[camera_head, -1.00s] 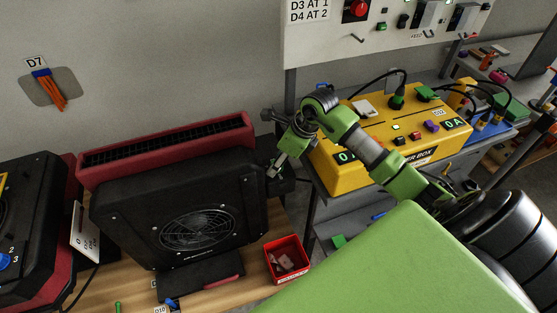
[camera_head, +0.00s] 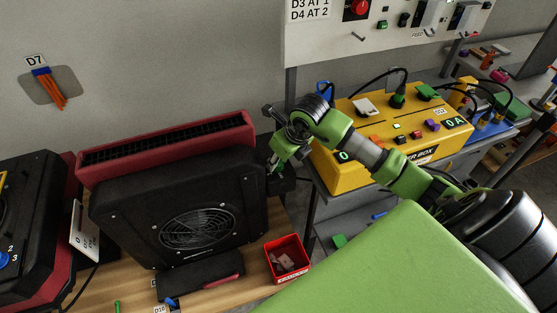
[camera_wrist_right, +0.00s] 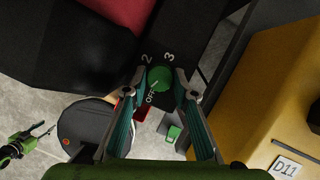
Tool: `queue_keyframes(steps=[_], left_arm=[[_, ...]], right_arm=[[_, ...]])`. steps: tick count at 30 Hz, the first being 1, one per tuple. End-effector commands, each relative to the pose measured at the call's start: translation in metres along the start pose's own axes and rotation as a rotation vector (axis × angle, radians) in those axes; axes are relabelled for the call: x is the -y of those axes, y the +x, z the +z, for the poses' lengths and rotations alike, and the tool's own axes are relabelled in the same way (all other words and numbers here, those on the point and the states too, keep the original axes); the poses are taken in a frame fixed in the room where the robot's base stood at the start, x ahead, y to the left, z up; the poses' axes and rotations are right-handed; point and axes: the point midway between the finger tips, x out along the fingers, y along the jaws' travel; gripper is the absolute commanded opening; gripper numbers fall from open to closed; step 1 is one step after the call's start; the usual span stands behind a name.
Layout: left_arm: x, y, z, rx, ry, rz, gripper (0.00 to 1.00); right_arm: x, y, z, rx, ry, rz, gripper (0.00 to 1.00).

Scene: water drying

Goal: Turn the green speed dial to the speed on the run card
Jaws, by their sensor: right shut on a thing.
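The green speed dial (camera_wrist_right: 159,78) sits on a dark panel in the right wrist view, with OFF, 2 and 3 printed around it. Its pale mark seems to face OFF. My right gripper (camera_wrist_right: 160,88) has one finger on each side of the dial and is shut on it. In the head view my right gripper (camera_head: 274,168) is at the right side of the black and red blower (camera_head: 200,205), and the dial is hidden there. A white card (camera_head: 308,10) on the wall panel reads "D3 AT 1, D4 AT 2". My left gripper (camera_wrist_right: 40,133) seems to show small at lower left in the wrist view.
A yellow box (camera_head: 345,178) with switches and cables stands to the right of the blower. A red bin (camera_head: 303,262) with small parts stands on the wooden bench in front. Another black and red unit (camera_head: 40,215) stands at left.

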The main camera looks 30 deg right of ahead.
Motion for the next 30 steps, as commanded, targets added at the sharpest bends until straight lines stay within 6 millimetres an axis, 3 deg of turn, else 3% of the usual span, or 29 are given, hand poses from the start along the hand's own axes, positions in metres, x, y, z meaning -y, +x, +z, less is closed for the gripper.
queue_keyframes(steps=[10, 11, 12, 24, 30], left_arm=[[0.0003, 0.0002, -0.0012, -0.002, 0.000, 0.000, 0.42], [0.0003, 0.0002, -0.0012, -0.002, 0.000, 0.000, 0.42], [0.0003, 0.0002, -0.0012, -0.002, 0.000, 0.000, 0.42], [0.0032, -0.0001, -0.0007, -0.002, 0.001, -0.004, 0.42], [0.0015, -0.0024, -0.0008, -0.001, 0.001, -0.002, 0.42]], right_arm=[[0.0003, 0.0000, 0.0001, 0.001, 0.012, -0.005, 0.04], [0.0003, 0.0000, 0.0001, 0.001, 0.012, -0.005, 0.31], [0.0003, 0.0000, 0.0001, 0.001, 0.012, -0.005, 0.41], [0.0001, -0.0001, 0.0002, 0.000, 0.001, 0.000, 0.42], [0.0007, -0.0004, 0.0002, -0.001, -0.088, 0.038, 0.42]])
